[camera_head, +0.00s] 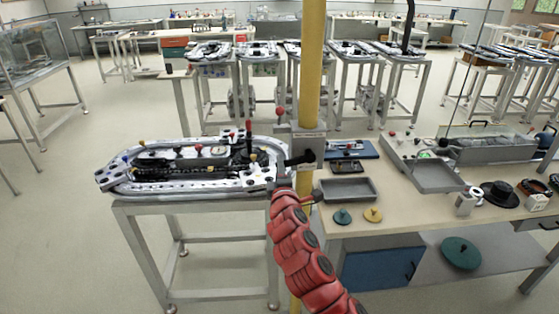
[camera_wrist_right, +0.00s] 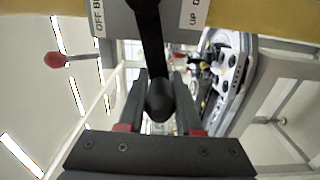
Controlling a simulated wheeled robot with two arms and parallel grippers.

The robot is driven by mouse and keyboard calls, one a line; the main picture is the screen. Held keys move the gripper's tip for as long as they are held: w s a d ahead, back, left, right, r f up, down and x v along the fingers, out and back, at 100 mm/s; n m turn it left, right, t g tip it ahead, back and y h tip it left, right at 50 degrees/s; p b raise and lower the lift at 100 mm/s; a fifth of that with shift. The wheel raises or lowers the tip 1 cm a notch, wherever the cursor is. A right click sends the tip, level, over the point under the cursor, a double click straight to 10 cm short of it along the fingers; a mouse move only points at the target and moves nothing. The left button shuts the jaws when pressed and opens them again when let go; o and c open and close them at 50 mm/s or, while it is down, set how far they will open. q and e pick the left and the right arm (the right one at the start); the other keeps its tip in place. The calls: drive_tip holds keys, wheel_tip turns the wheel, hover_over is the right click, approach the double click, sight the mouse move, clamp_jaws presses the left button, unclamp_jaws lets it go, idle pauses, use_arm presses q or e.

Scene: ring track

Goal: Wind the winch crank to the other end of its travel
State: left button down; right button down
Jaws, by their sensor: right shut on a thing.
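The winch is a grey box (camera_head: 308,140) on a yellow post (camera_head: 311,60). Its black crank (camera_head: 300,158) sticks out on the near side. In the right wrist view the crank arm (camera_wrist_right: 151,40) comes down from the box and ends in a round dark knob (camera_wrist_right: 160,104). My right gripper (camera_wrist_right: 160,110) has its two fingers on either side of this knob and is shut on it. In the head view my right gripper (camera_head: 283,180) is at the post, just below the crank. My left gripper is not in view.
A lever with a red knob (camera_wrist_right: 55,60) juts from the box, which bears partly cut-off labels. A ring track on a metal stand (camera_head: 150,205) is left of the post. A workbench (camera_head: 420,205) with trays and discs stands right. Floor is free at left.

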drive_tip(key=shift+d+f+n, duration=0.1)
drive_tip(key=shift+f+n, duration=0.6)
drive_tip(key=c, duration=0.6)
unclamp_jaws()
drive_tip(key=shift+d+r, duration=0.1)
